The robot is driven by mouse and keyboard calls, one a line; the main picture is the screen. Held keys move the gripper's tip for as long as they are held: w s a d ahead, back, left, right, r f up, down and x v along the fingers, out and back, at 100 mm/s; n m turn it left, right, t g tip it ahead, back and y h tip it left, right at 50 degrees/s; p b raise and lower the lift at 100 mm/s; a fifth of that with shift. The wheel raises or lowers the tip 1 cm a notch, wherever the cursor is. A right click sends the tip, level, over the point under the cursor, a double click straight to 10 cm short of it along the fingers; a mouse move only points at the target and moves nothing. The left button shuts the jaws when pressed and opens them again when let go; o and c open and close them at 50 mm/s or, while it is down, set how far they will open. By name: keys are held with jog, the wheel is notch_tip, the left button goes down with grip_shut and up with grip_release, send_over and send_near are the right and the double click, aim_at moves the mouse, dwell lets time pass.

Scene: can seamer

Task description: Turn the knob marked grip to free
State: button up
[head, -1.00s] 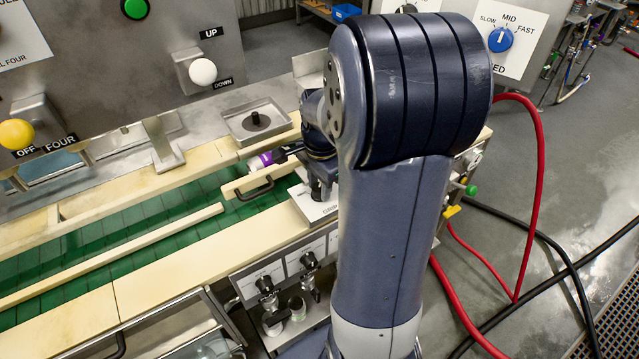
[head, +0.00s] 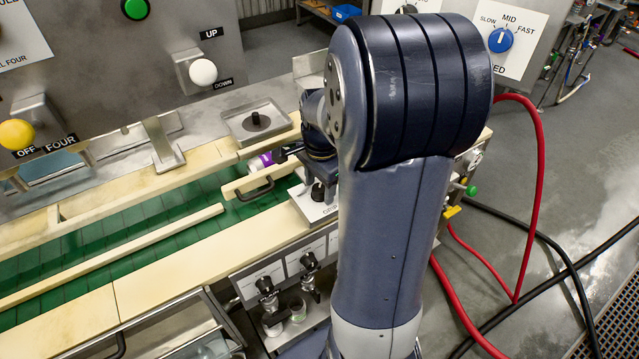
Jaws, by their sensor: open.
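A black knob (head: 318,191) stands on a white label plate (head: 311,208) at the near edge of the conveyor, left of my arm. The plate's lettering is mostly hidden or too small to read, so I cannot confirm the mark grip or the knob's setting. My gripper (head: 322,178) points down just above this knob, partly hidden behind my own arm. It is open and appears empty, with the knob below it. I cannot tell whether the fingers touch the knob.
A purple and white can (head: 260,162) lies by the guide rail with a black handle (head: 256,190). The green conveyor (head: 130,232) runs left. Black valves (head: 265,285) sit below. A white ball lever (head: 203,72) and blue speed knob (head: 501,40) are farther back. Red hoses (head: 537,190) lie right.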

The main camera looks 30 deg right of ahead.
aim_at(321, 189)
notch_tip(321, 189, up, 11)
jog(key=shift+s+b, duration=0.25)
jog(key=shift+b, duration=0.1)
jog(key=shift+f, duration=0.15)
jog(key=f, duration=1)
jog(key=shift+w+f+p, duration=0.25)
jog(key=shift+f+p, duration=0.1)
jog(key=shift+f, duration=0.05)
